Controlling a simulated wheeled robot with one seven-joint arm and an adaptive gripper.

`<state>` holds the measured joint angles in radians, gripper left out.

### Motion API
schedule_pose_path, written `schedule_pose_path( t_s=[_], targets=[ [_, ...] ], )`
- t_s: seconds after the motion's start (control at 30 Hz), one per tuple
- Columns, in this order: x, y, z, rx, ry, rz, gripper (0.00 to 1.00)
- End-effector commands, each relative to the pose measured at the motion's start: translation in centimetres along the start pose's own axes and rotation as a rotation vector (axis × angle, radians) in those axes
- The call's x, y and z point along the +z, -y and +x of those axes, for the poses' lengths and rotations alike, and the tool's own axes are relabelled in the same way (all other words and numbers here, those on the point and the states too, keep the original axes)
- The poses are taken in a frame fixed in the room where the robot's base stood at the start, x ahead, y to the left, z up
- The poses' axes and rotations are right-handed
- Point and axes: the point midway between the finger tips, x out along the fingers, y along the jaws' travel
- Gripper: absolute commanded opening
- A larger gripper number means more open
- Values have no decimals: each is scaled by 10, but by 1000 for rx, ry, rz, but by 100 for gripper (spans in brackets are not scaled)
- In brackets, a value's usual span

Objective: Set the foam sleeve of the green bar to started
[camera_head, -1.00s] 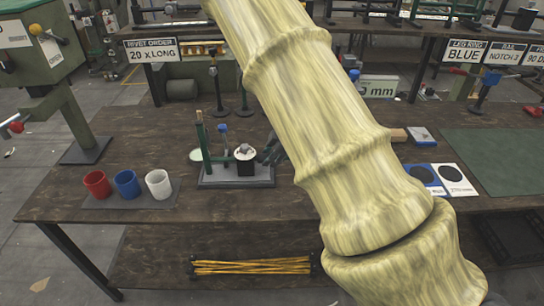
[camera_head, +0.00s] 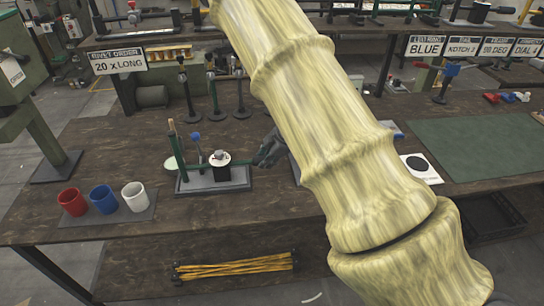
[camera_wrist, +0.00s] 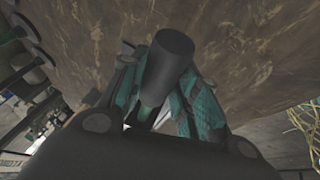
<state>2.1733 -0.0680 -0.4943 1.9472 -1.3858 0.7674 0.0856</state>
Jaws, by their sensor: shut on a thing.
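My gripper (camera_head: 268,151) is at the bar's right end. In the wrist view, my gripper's teal-padded fingers (camera_wrist: 165,105) are shut on a dark grey cylinder (camera_wrist: 170,58), which looks like the foam sleeve. Its round end sticks out past the fingers. In the head view the sleeve is hidden by the gripper. How the sleeve sits on the bar cannot be told.
The device's grey base (camera_head: 213,183) stands on the dark wooden bench (camera_head: 100,145). Red (camera_head: 72,202), blue (camera_head: 103,199) and white (camera_head: 134,196) cups stand front left. My arm hides the bench's middle right.

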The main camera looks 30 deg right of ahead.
Motion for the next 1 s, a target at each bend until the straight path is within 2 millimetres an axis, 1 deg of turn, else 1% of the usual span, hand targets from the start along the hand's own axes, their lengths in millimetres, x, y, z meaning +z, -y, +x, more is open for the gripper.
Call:
schedule_pose_path(
  t_s=[0.13,0.17,0.2,0.27,0.57,0.67,0.77,0.87,1.0],
  targets=[
    [1,0,-1,1,2,1,0],
    [1,0,-1,2,2,2,35],
    [1,0,-1,2,2,2,42],
    [1,0,-1,1,1,2,53],
    [1,0,0,1,0,2,54],
    [1,0,-4,2,0,2,54],
    [1,0,-12,2,1,3,54],
    [1,-1,-27,3,1,3,54],
    [1,-1,-53,3,1,2,54]
  ],
)
